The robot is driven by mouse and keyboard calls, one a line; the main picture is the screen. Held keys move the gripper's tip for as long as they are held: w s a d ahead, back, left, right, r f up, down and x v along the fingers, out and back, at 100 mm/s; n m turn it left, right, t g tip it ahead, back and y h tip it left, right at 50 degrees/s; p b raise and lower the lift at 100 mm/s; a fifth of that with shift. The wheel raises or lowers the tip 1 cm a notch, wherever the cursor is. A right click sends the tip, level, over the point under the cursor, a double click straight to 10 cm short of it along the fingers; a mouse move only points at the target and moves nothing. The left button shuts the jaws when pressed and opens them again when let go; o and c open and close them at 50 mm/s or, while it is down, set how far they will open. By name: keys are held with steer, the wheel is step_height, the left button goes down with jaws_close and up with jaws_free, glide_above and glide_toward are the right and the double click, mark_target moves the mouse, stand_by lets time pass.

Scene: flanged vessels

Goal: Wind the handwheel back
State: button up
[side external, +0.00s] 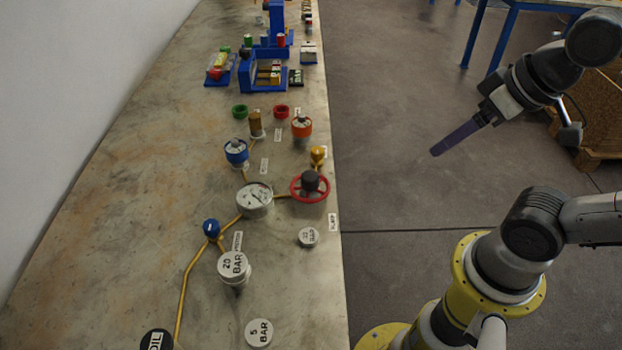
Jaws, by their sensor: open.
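A red handwheel (310,186) with a dark hub sits near the right edge of the bench, joined by a yellow pipe to a round white gauge (255,199) on its left. The gauge's needle is too small to read. My gripper (436,152) hangs out over the floor, up and to the right of the handwheel and well apart from it. Its fingers point down and left, and it is open and holds nothing that I can see. The gap between the fingers does not show from this side.
Blue (236,153) and orange (301,127) vessels and a brass fitting (318,154) stand beyond the wheel. The bench's left side is clear.

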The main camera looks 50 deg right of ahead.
steer(key=w+r+m, duration=0.3)
steer(key=w+r, duration=0.2)
steer(key=w, duration=0.3)
steer(key=m+g, duration=0.2)
steer(key=g, duration=0.4)
glide_above(310, 175)
step_height(310, 175, down, 14)
steer(key=f, duration=0.1)
step_height(310, 175, down, 12)
steer(key=shift+f, duration=0.2)
jaws_close()
